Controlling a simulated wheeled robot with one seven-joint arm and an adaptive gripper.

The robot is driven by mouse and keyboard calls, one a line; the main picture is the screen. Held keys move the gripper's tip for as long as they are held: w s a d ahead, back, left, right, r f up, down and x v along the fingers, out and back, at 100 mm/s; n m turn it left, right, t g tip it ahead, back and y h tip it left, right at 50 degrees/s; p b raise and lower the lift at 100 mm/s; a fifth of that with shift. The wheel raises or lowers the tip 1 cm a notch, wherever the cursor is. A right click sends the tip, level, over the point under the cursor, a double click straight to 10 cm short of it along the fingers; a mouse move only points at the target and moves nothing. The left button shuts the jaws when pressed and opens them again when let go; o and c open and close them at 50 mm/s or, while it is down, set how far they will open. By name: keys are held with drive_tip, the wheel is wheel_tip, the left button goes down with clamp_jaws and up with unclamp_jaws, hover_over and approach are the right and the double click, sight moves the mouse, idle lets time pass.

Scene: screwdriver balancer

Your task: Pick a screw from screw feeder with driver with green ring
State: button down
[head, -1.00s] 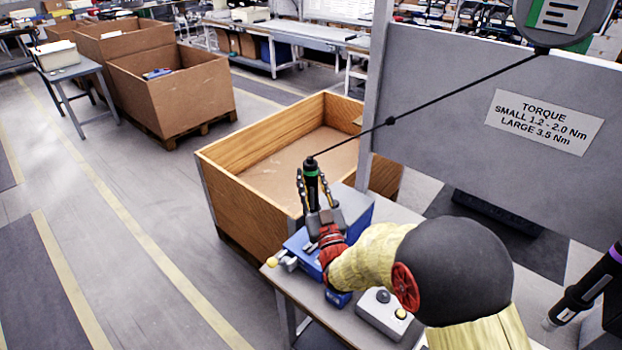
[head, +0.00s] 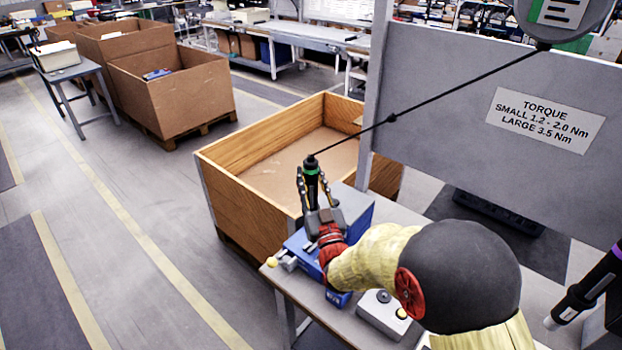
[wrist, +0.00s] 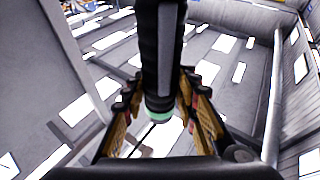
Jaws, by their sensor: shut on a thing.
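The black driver with the green ring (head: 311,168) stands about upright over the blue screw feeder (head: 361,212). My gripper (head: 313,187) is shut around the driver's body, with a finger on each side. In the wrist view, the driver (wrist: 160,50) runs between the fingers of my gripper (wrist: 160,95), with the green ring near its end. A cord runs from the driver's top up to the balancer (head: 566,15) at the upper right. The driver's tip is hidden behind my gripper and arm, so I cannot tell whether it touches a screw.
A second driver with a purple ring (head: 590,288) hangs at the right. A grey button box (head: 383,315) stands on the bench beside the feeder. A wooden crate (head: 240,195) stands just behind the bench. A grey panel with a torque sign (head: 543,120) stands behind at the right.

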sight(312, 195)
drive_tip(key=shift+f, duration=0.2)
drive_tip(key=shift+f+b, duration=0.65)
drive_tip(key=shift+b, duration=0.4)
drive_tip(key=shift+f+b, duration=1.05)
drive_tip(key=shift+b, duration=0.3)
idle(0.9)
